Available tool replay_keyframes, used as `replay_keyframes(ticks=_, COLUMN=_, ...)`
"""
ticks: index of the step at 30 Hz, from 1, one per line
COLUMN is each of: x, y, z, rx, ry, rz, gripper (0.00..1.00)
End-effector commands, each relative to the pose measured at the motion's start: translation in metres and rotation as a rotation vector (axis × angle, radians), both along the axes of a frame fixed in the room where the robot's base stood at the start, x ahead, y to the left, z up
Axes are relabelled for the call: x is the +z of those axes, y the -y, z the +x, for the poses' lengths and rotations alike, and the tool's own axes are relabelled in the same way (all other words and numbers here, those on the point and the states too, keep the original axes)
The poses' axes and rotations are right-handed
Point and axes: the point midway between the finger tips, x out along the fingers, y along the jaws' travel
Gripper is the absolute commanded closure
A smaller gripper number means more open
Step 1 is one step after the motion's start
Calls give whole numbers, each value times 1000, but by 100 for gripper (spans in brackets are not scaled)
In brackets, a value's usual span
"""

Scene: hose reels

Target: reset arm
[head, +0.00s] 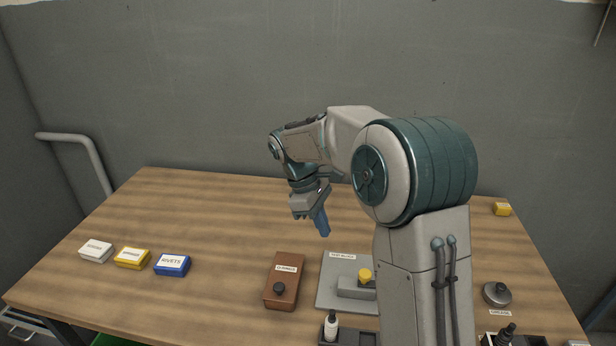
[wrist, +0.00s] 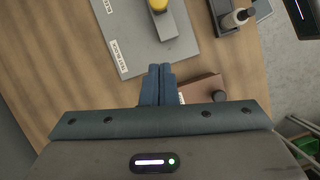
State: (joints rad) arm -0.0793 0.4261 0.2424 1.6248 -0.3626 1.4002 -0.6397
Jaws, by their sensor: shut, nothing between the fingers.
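My gripper (head: 322,224) hangs from my bent arm above the middle of the wooden table, fingers pointing down. In the wrist view its two blue fingers (wrist: 157,84) are pressed together, with nothing between them. The fingertips are apart from the brown box and the grey plate, which lie nearer the front of the table.
A brown box (head: 283,290) with a black knob and a grey plate (head: 330,288) bearing a yellow-capped block stand at the front. White (head: 96,250), yellow (head: 132,258) and blue (head: 172,264) boxes sit at left. A round metal piece (head: 496,293) lies right. The back left is clear.

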Motion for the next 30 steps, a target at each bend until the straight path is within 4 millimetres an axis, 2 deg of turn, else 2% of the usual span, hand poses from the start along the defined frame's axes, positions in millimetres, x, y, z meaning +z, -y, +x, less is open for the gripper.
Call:
replay_keyframes(ticks=5, x=11, y=7, z=-13, rx=-49, ry=42, rz=7, gripper=100)
replay_keyframes(ticks=8, x=24, y=15, z=-32, rx=-122, ry=99, rz=20, gripper=100)
replay_keyframes(ticks=12, x=41, y=28, z=-66, rx=-257, ry=194, rz=53, gripper=100)
replay_keyframes(ticks=18, x=54, y=45, z=-116, rx=-462, ry=324, rz=114, gripper=100)
replay_keyframes(ticks=24, x=55, y=58, z=-166, rx=-677, ry=448, rz=197, gripper=100)
replay_keyframes(ticks=30, x=47, y=65, z=-210, rx=-879, ry=549, rz=291, gripper=100)
